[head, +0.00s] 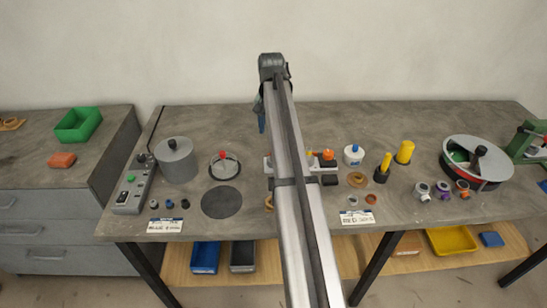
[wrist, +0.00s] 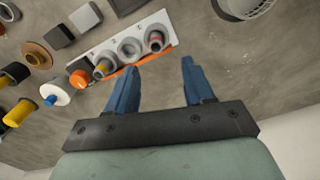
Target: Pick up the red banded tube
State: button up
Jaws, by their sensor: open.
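A tube with a red band (wrist: 156,40) stands in a round grey socket at one end of a white rack (wrist: 118,28) in the wrist view. A yellow tube (wrist: 102,68) with a reddish-orange band sits in another socket of the same rack. My gripper (wrist: 163,70) has blue fingers, spread apart and empty. In the head view my arm covers most of the rack, so the red banded tube cannot be made out there.
An orange-topped piece (wrist: 80,79) and a white jar with a blue top (wrist: 54,95) stand beside the rack. In the head view a grey cylinder (head: 177,163) and a red-knobbed round fixture (head: 224,170) are left, yellow-handled tools (head: 404,153) and a round drum (head: 458,171) right.

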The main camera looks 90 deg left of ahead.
notch_tip(320, 180, down, 4)
jog(key=shift+f, duration=0.15)
jog(key=shift+w+d+f, duration=0.1)
jog(key=shift+w+f, duration=0.05)
jog(key=shift+f, duration=1.2)
jog(key=shift+w+f, duration=0.15)
jog(key=shift+f, duration=1.15)
jog(key=shift+c, duration=0.4)
grip_shut()
